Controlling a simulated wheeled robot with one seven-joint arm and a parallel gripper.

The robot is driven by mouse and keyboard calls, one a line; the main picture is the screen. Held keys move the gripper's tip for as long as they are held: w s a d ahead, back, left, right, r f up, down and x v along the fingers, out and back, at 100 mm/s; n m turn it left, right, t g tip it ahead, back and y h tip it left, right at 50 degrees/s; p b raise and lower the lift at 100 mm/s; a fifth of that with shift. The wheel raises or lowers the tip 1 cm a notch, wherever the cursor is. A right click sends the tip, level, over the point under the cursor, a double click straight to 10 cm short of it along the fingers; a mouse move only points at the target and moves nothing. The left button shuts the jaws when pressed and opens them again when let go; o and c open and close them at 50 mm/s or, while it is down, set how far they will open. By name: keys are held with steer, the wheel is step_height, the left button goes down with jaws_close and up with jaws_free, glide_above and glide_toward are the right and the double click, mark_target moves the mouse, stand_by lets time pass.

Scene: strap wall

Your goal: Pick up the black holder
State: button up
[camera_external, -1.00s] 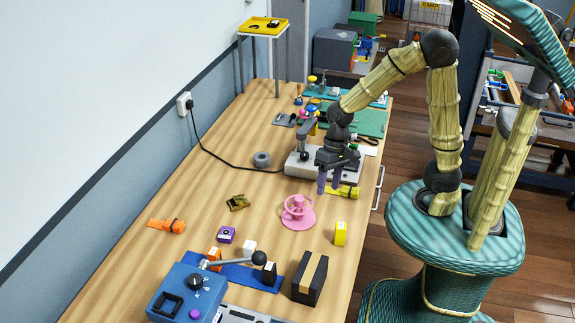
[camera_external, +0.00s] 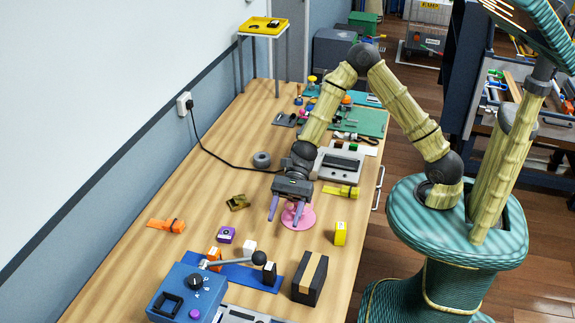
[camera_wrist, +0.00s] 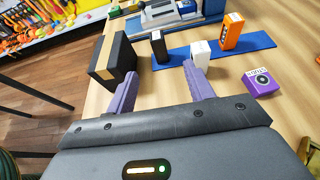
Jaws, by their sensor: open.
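A small upright black block with a pale top (camera_external: 270,273), which looks like the black holder, stands on the blue mat; it also shows in the wrist view (camera_wrist: 158,46), beyond and between my fingertips. My gripper (camera_external: 285,220) is open and empty, its two purple fingers pointing down toward the front of the table. It is above and behind the mat, apart from the black block, and overlaps the pink wheel stand in the external view. In the wrist view my fingers (camera_wrist: 160,77) are spread, with bare wood between them.
A white block (camera_external: 249,247) and an orange block (camera_external: 214,257) share the blue mat (camera_wrist: 180,54). A larger black box with a tan band (camera_external: 310,278) stands close right. A blue lever machine (camera_external: 188,293), its lever over the mat, stands in front. A purple box (camera_external: 227,235) is left.

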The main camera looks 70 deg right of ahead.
glide_toward(267, 274)
steer(key=x, duration=0.5)
steer(key=shift+w+d+f, duration=0.1)
steer(key=shift+f, duration=0.25)
steer(key=shift+a, duration=0.5)
steer(key=x, duration=0.4)
steer(key=shift+a+r, duration=0.1)
steer(key=shift+a, duration=0.1)
